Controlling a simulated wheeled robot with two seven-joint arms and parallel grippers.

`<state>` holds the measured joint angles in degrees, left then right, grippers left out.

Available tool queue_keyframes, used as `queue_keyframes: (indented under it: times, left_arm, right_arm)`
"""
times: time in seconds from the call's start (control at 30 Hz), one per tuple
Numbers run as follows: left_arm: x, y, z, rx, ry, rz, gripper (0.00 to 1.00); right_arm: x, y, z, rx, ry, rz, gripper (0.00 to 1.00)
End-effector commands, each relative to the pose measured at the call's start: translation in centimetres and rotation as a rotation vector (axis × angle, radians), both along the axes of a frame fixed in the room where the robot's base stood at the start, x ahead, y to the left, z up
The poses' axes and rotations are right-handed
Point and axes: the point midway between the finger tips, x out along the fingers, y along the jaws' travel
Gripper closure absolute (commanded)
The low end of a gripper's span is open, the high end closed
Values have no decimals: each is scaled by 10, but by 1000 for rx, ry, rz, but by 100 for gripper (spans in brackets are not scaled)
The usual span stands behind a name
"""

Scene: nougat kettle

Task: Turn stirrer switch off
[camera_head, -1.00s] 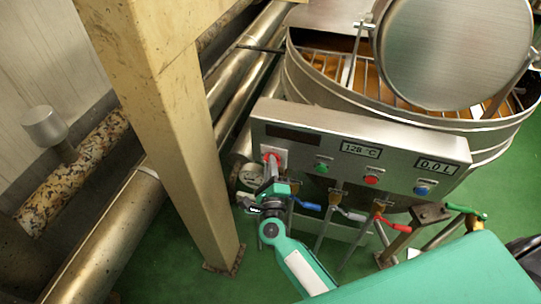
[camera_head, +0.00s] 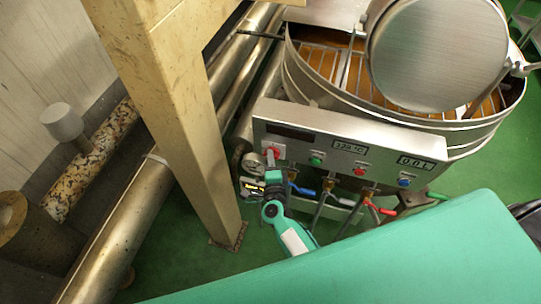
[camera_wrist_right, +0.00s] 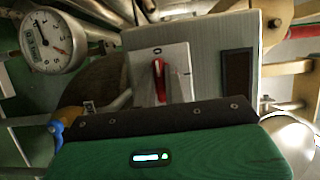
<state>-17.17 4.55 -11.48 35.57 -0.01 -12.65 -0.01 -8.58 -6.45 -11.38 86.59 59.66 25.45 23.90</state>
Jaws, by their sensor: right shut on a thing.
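The stirrer switch is a red knob on a pale square plate (camera_head: 273,150) at the left end of the steel control panel. In the right wrist view the red knob (camera_wrist_right: 158,81) stands nearly upright, with its upper end towards a mark that looks like a 0. My right gripper (camera_head: 271,157) is at the switch, shut on the knob; its body hides the knob's lower part in the wrist view. My left gripper is not in view.
The panel (camera_head: 330,146) also has green, red and blue buttons and displays. Below it are valves with coloured handles (camera_head: 380,209). A gauge (camera_wrist_right: 53,40) is beside the switch. The kettle (camera_head: 400,125) stands behind; a beige post (camera_head: 185,110) rises at left.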

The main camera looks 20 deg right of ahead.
Motion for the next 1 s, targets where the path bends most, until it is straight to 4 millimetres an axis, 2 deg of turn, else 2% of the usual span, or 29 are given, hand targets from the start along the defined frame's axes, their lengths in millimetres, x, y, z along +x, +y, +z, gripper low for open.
queue_keyframes:
  times: [0.37,0.4,0.47,0.5,0.8,1.0]
  left_arm:
    - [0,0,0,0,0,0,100]
    - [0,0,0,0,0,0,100]
    - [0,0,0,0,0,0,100]
    - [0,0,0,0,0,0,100]
    - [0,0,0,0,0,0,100]
    - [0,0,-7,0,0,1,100]
  right_arm:
    - [-1,1,-2,-4,5,2,100]
    - [-1,1,-2,-4,5,2,80]
    - [-1,1,-2,-4,5,2,69]
    - [0,1,-1,-4,4,2,66]
    - [-2,0,-1,-4,3,1,66]
    - [-22,5,-3,-2,5,1,66]
